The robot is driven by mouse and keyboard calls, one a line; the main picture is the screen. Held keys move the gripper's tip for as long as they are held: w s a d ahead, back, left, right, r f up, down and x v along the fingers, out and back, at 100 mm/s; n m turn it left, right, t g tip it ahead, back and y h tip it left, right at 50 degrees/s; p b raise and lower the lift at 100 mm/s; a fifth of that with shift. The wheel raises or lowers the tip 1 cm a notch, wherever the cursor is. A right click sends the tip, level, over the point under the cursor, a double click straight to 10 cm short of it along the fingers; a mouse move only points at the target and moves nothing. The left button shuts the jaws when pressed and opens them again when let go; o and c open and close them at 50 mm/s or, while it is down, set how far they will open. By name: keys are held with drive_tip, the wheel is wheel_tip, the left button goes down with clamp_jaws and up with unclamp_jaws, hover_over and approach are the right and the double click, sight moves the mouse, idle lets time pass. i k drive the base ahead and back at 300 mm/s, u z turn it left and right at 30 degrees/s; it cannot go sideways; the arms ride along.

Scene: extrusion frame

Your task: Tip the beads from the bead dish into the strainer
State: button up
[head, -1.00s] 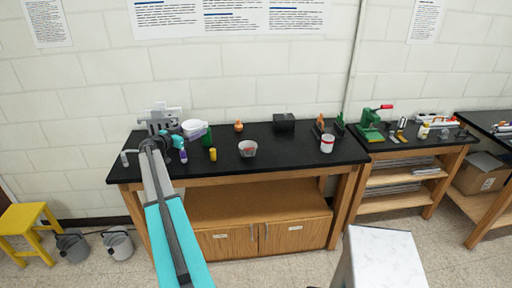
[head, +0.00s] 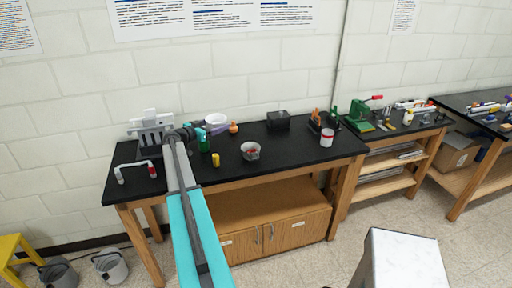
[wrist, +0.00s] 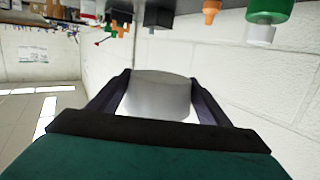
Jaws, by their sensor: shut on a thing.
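My gripper (head: 200,130) is shut on a white bowl (head: 215,120), which looks like the bead dish, and holds it over the back left of the black bench. In the wrist view the pale round wall of the bowl (wrist: 158,98) fills the space between the two dark fingers (wrist: 158,82). The bowl looks about upright; its contents cannot be seen. A small grey-white container with something red in it (head: 250,151) stands mid-bench, to the right of my gripper and apart from it. It may be the strainer; its mesh is too small to tell.
A green bottle (head: 204,144) and a yellow cylinder (head: 215,160) stand near my arm. An orange item (head: 233,127) and a black box (head: 278,121) are behind. A white tin with a red band (head: 327,138) stands right. The front middle of the bench (head: 285,160) is clear.

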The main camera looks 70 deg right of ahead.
sight(248, 146)
drive_tip(key=z, duration=0.45)
drive_tip(key=i, duration=1.2)
drive_tip(key=z, duration=0.3)
